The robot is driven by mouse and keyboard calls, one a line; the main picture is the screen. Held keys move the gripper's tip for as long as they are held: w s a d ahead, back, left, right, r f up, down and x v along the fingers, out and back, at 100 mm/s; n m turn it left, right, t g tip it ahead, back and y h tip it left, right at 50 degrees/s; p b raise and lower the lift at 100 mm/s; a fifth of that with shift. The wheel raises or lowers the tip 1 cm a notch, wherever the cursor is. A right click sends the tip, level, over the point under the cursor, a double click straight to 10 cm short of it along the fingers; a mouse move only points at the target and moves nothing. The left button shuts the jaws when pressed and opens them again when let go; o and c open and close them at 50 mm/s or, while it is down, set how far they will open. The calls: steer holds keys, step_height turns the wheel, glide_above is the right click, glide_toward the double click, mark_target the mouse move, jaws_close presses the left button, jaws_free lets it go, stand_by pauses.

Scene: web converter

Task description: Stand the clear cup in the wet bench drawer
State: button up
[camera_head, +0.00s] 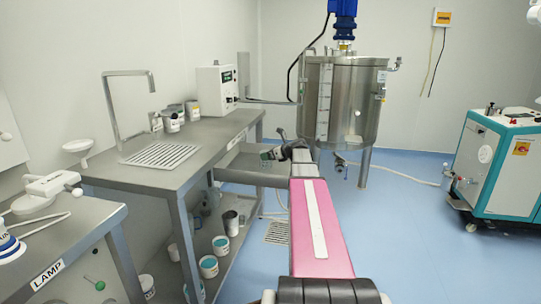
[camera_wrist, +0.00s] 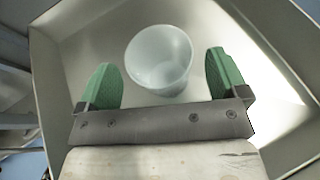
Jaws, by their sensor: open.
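The clear cup (camera_wrist: 160,58), whitish and see-through, is inside the open metal drawer (camera_wrist: 48,75) in the wrist view. It appears to stand on the drawer floor, clear of the walls. My gripper (camera_wrist: 163,78) is open, with one green finger pad on each side of the cup and a visible gap to both. Whether the cup touches the palm side is hard to tell. In the head view the drawer (camera_head: 240,176) is pulled out from under the wet bench (camera_head: 205,132), with my gripper (camera_head: 268,155) over it. The cup cannot be made out there.
A bent tap and a drain grate (camera_head: 160,154) are on the bench, with several tubs (camera_head: 172,120) behind. More tubs (camera_head: 208,266) stand on the shelf below. A steel tank (camera_head: 345,100) stands behind my arm.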

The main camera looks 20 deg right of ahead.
steer(key=shift+r, duration=0.1)
steer(key=shift+r, duration=0.2)
steer(key=v, duration=1.2)
steer(key=shift+r, duration=0.35)
